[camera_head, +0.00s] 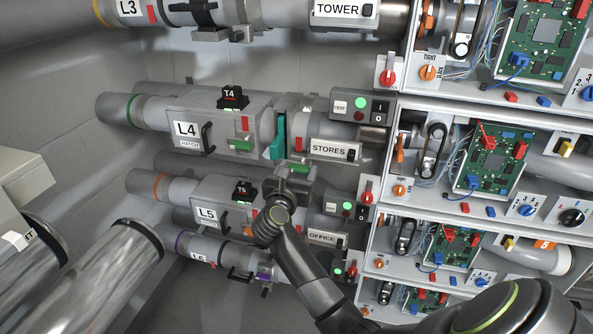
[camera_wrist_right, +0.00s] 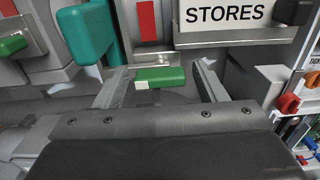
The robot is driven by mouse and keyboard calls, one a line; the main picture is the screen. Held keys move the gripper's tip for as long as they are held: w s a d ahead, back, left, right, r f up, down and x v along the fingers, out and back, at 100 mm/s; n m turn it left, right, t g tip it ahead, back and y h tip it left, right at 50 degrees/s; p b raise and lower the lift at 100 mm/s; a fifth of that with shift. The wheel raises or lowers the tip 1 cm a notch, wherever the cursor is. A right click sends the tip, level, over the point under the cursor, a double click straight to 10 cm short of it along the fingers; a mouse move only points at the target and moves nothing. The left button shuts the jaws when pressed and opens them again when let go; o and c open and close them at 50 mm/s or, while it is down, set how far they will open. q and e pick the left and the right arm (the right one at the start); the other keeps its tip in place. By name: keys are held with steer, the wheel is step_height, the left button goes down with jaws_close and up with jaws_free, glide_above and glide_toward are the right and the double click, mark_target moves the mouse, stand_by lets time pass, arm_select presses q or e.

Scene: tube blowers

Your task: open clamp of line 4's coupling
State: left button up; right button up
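The line 4 box (camera_head: 186,129), labelled L4, is on the wall at the middle left. To its right a teal lever (camera_head: 279,138) stands upright at the coupling, also seen in the right wrist view (camera_wrist_right: 88,32). One clamp with a green handle (camera_head: 240,146) sits left of the lever. A second clamp's green handle (camera_wrist_right: 160,77) is right of the lever, below the STORES sign (camera_head: 332,150). My right gripper (camera_head: 299,168) is open, its fingers on either side of this second handle, with gaps visible. My left gripper is not in view.
A switch box (camera_head: 358,108) is above right. Shelves with circuit boards (camera_head: 487,172) stand at the right. Large metal cylinders (camera_head: 95,275) fill the lower left.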

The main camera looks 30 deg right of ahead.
steer(key=c, duration=1.2)
steer(key=shift+r+n+p, duration=0.2)
steer(key=shift+n+p, duration=0.6)
steer(key=shift+p, duration=0.35)
steer(key=n+p, duration=0.9)
steer(key=p, duration=0.1)
steer(key=shift+w+a+n, duration=0.1)
steer(key=shift+w+n, duration=0.1)
steer(key=shift+n, duration=0.2)
steer(key=n+p, duration=0.3)
steer(key=shift+f, duration=0.15)
steer(key=shift+f+n+p, duration=0.2)
steer(key=shift+n+p, duration=0.85)
steer(key=shift+n, duration=0.65)
steer(key=o, duration=1.4)
steer(key=shift+f, duration=0.1)
